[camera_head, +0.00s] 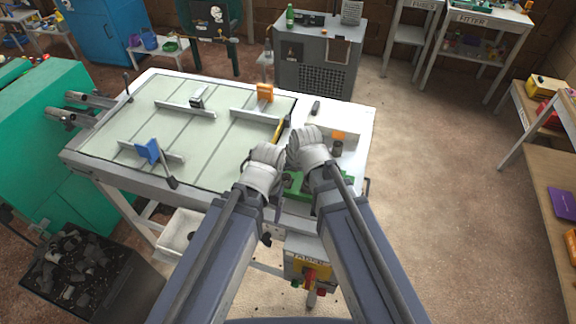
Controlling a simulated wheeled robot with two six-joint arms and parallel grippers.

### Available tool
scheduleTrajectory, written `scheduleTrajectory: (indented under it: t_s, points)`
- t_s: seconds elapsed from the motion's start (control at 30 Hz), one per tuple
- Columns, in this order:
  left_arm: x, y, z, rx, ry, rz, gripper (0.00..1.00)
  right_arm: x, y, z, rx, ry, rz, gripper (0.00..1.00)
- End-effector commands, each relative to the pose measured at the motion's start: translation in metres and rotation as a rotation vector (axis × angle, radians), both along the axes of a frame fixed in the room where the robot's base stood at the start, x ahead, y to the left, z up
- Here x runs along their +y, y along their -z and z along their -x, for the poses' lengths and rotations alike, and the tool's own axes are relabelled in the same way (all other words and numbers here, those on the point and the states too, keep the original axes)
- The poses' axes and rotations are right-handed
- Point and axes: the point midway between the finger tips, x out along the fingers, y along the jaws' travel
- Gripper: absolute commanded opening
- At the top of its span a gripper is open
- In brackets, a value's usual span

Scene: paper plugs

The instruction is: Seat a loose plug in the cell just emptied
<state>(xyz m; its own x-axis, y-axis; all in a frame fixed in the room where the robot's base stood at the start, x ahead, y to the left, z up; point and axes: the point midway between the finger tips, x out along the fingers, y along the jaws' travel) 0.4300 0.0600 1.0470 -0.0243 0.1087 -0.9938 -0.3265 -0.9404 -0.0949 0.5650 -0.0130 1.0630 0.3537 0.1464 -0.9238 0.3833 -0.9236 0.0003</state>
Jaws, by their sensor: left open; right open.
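My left gripper (268,152) is the lower one, over the front right part of the bench; it is open. My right gripper (306,132) is open beside it, slightly farther back. A small dark grey cylinder (316,107), possibly a plug, lies on the white strip behind my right gripper. Another dark piece (337,149) stands to the right of that gripper, with a small orange block (338,135) behind it. A green part (294,187) shows between my arms, mostly covered. I cannot make out an empty cell; my grippers hide that area.
The pale green bench top (205,138) carries metal rails with blue (147,151), orange (265,92) and grey (197,98) clamps. A black bin (75,265) of dark scraps stands at lower left. The white strip (350,118) at right is mostly clear.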

Motion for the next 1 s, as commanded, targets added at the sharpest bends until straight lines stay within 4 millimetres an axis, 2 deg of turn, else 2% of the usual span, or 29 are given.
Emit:
scheduleTrajectory:
  t_s: [0.03, 0.1, 0.3, 1.0]
  points:
    - [0.0, -0.017, 0.0, 0.0, -0.002, 0.0, 0.81, -0.002, -0.017, 0.005, 0.0, 0.0, 0.0, 0.76]
    - [0.0, -0.027, 0.0, 0.0, -0.003, 0.001, 0.81, -0.004, -0.027, 0.009, 0.0, 0.0, 0.0, 0.76]
    - [0.0, -0.042, 0.0, 0.0, -0.009, 0.002, 0.81, -0.006, -0.042, 0.016, 0.0, 0.0, 0.0, 0.76]
    - [0.0, -0.042, 0.0, 0.0, -0.009, 0.002, 0.81, -0.007, -0.042, 0.016, 0.0, 0.0, 0.0, 0.76]
